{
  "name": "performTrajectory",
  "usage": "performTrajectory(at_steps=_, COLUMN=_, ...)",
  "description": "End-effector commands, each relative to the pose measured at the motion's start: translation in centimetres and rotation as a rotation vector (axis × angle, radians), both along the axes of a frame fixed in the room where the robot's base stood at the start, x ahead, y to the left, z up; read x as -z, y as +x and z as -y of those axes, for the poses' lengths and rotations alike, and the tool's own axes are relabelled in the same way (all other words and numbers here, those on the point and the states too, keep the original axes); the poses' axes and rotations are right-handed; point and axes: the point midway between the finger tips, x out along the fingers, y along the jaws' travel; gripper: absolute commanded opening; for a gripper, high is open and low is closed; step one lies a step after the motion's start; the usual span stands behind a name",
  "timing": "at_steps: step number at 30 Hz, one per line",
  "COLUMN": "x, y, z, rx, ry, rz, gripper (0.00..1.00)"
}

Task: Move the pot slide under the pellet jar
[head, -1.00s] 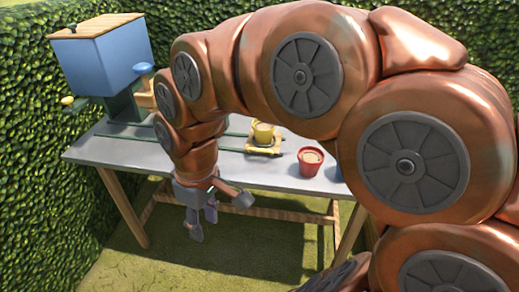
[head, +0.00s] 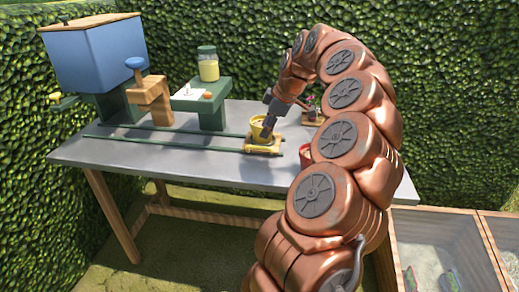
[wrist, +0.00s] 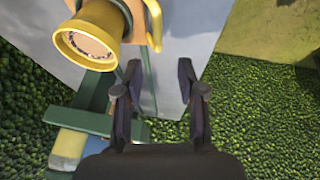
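The pot slide (head: 264,147) is a small yellow carriage on two green rails on the grey table, with a yellow pot (head: 257,126) standing on it. The pellet jar (head: 208,66), glass with a green lid and yellow contents, stands on a green stand left of and behind the slide. The pot (wrist: 88,45) lies left of the fingers there; contact cannot be told from the head view.
A blue hopper (head: 95,55) and a wooden block with a blue knob (head: 136,63) stand on the left. A red pot (head: 305,156) is right of the slide, partly behind my arm. The rails (head: 180,140) between slide and stand look clear. Bins (head: 445,225) stand at right.

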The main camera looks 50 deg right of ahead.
Motion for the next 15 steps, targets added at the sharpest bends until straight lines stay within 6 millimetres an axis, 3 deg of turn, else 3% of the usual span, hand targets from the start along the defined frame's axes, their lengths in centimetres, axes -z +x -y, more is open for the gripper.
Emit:
performTrajectory(at_steps=8, x=1.5, y=0.3, z=0.6, rx=0.003, ry=-0.003, rz=-0.001, gripper=0.39)
performTrajectory(at_steps=15, x=4.5, y=1.7, z=0.2, rx=-0.001, ry=-0.001, rz=-0.003, gripper=0.39)
